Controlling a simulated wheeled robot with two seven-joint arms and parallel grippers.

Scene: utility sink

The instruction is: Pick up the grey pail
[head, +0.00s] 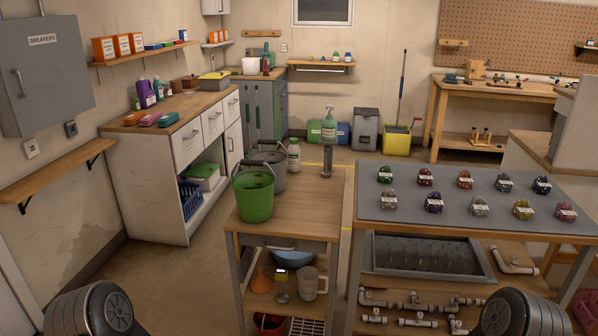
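The grey pail (279,177) stands upright on the wooden top of a small cart (305,212). A green bucket (253,198) stands in front of it and to its left, hiding part of its lower body. A handle shows at the grey pail's rim. Neither gripper is in view. Only dark rounded parts of my arms show at the bottom left and bottom right corners, well apart from the pail.
A white bottle (294,157) and a grey post-like object (327,160) stand behind and right of the pail. The cart's front right top is clear. A grey-topped table (408,213) with several labelled small items stands right.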

